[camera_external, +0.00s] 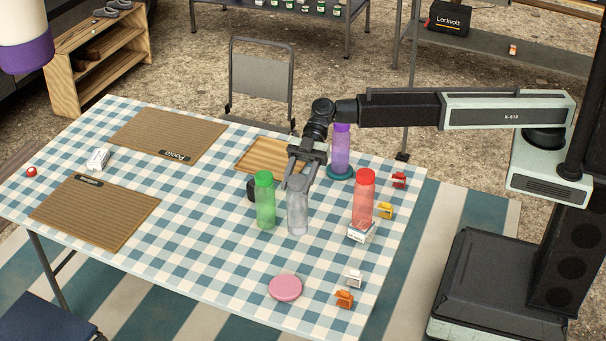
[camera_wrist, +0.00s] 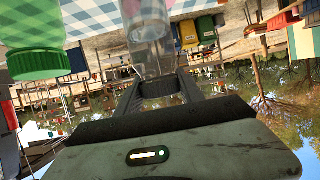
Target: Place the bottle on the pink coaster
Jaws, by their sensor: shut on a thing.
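My gripper (camera_external: 302,178) is shut on the upper part of a clear grey bottle (camera_external: 298,212), which is upright. Whether its base touches the table cannot be told. In the wrist view the clear bottle (camera_wrist: 154,42) stands between the fingers of my gripper (camera_wrist: 160,88). The round pink coaster (camera_external: 285,288) lies bare on the checked table, nearer the front edge than the bottle and apart from it. A green bottle (camera_external: 265,200) stands just left of the held one; it also shows in the wrist view (camera_wrist: 36,62).
A red bottle (camera_external: 363,200) stands by a white box (camera_external: 360,232) at right. A purple bottle (camera_external: 341,150) stands on a teal coaster (camera_external: 340,173) behind. Small clips line the right edge. The cloth between the held bottle and pink coaster is clear.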

